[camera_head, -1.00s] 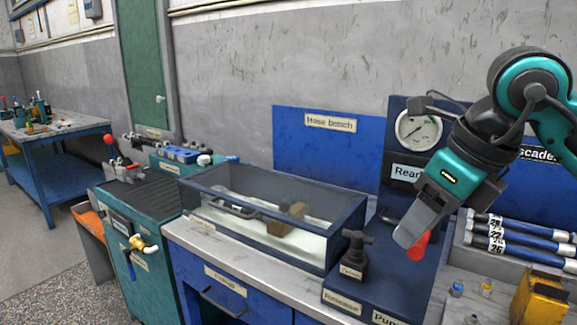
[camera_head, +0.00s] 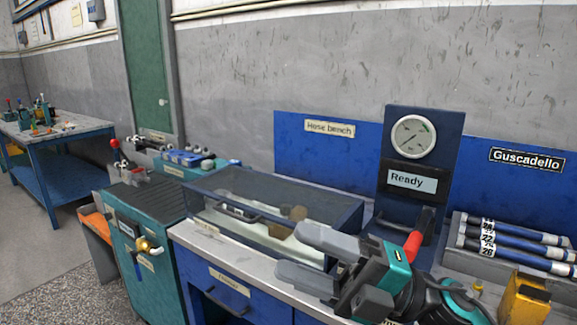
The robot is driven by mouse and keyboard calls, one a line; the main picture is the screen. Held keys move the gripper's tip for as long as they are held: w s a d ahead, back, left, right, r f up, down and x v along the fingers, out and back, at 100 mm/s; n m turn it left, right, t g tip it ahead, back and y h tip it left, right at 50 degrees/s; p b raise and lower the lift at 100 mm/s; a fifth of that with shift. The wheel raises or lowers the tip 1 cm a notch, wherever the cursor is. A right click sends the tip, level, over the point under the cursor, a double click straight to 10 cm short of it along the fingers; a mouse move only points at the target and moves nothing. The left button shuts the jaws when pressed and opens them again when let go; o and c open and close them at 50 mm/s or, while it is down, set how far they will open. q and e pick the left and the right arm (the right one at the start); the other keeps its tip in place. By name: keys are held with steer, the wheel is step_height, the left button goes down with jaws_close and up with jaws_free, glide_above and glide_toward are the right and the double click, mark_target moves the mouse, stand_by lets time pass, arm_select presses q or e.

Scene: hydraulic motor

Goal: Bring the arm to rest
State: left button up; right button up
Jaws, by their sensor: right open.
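My right gripper (camera_head: 294,252) is in the lower middle of the head view. Its two grey fingers point left and stand apart, with nothing between them. They are in front of the glass-topped tank (camera_head: 345,222) on the hose bench; I cannot tell whether they touch it. My right arm (camera_head: 440,300) comes in low from the bottom right. A lever with a red grip (camera_head: 413,246) stands just behind the gripper, apart from the fingers. My left gripper is not in view.
A pressure gauge (camera_head: 413,136) sits above a "Ready" sign (camera_head: 413,181) on an upright blue panel. Several hoses (camera_head: 520,233) lie on a rack at right, with a yellow block (camera_head: 522,300) in front. A teal cabinet (camera_head: 150,230) with a brass tap is at left.

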steer(key=w+d+f+m+t+h+p, duration=0.1)
steer(key=w+d+f+m+t+h, duration=0.2)
steer(key=d+f+m+t+h, duration=0.65)
steer(key=w+a+f+m+t+h+p, duration=0.1)
steer(key=w+f+m+t+h, duration=0.15)
steer(key=f+m+t, duration=0.75)
steer(key=s+d+f+m+g+h, duration=0.3)
steer(key=s+f+m+g+h, duration=0.1)
steer(key=s+f+m+g, duration=0.1)
steer(key=s+d+f+m+g+h, duration=0.4)
steer(key=s+f+m, duration=0.4)
steer(key=f, duration=0.4)
steer(key=shift+s+g+h, duration=0.3)
steer(key=shift+s+g, duration=0.35)
steer(key=shift+g, duration=0.2)
